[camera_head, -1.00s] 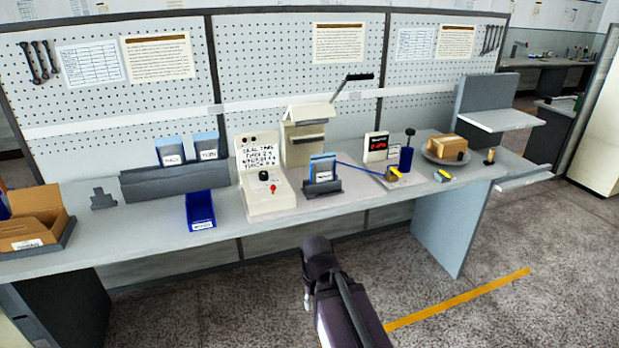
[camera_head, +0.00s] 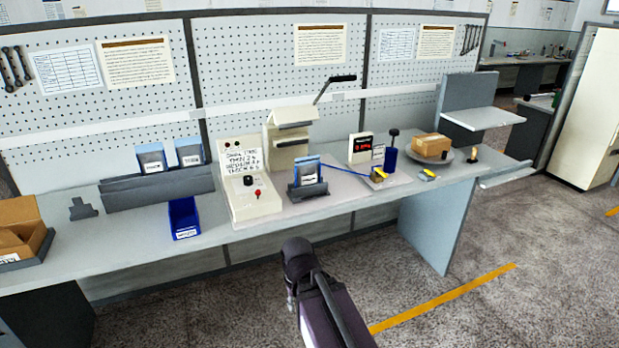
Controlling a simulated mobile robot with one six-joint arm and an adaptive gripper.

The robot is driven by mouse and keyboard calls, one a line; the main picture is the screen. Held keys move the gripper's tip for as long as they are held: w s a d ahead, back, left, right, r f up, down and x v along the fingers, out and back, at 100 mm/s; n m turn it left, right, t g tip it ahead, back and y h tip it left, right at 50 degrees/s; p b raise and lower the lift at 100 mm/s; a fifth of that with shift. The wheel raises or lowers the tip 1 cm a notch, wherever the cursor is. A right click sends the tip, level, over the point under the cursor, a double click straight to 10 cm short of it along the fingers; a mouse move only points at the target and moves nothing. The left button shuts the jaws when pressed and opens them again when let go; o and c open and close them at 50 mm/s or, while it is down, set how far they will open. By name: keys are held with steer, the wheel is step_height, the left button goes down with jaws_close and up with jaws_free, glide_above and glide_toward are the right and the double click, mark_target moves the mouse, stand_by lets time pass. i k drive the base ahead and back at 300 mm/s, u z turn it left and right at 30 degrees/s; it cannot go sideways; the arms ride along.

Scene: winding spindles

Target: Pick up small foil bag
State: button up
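Several blue-and-grey pouches with white labels look like the bags. Two stand side by side in a dark grey rack (camera_head: 160,190) on the bench: a left pouch (camera_head: 151,156) and a right pouch (camera_head: 189,151). Another pouch (camera_head: 307,170) stands upright in a small dark holder (camera_head: 308,190) in front of the cream press. I cannot tell which one is the small foil bag. My dark arm rises from the bottom, in front of the bench edge and apart from all pouches. My gripper's fingers do not show.
A cream control box (camera_head: 250,200) and a cream press (camera_head: 288,145) stand mid-bench. A blue bin (camera_head: 184,218) sits at the front edge. A cardboard box (camera_head: 22,232) is far left. A brown package (camera_head: 430,145) lies on a round plate at right. Open floor lies in front.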

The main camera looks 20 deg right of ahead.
mark_target(307, 169)
steer(key=i, duration=0.95)
steer(key=u, duration=0.05)
